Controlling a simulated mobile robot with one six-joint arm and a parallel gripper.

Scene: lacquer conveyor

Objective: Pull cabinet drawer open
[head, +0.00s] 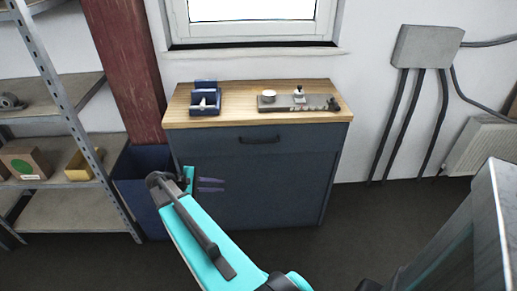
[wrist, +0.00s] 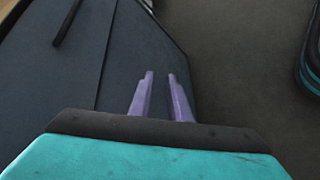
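The dark blue cabinet (head: 270,185) stands under the window with a wooden top. Its drawer (head: 300,139) is the upper front panel and looks closed. A black bar handle (head: 260,140) sits in the middle of the drawer front; it also shows at the upper left of the wrist view (wrist: 67,22). My gripper (head: 222,185) is in front of the cabinet's lower left part, below and left of the handle and apart from it. In the wrist view my gripper (wrist: 160,76) has its two purple fingers apart with nothing between them.
On the wooden top (head: 240,108) are a dark blue holder (head: 206,99) and a grey tray (head: 297,102) with small items. A blue bin (head: 145,185) stands left of the cabinet, beside a metal shelf (head: 75,210). A grey metal block (head: 485,225) is at right. Floor before the cabinet's right side is clear.

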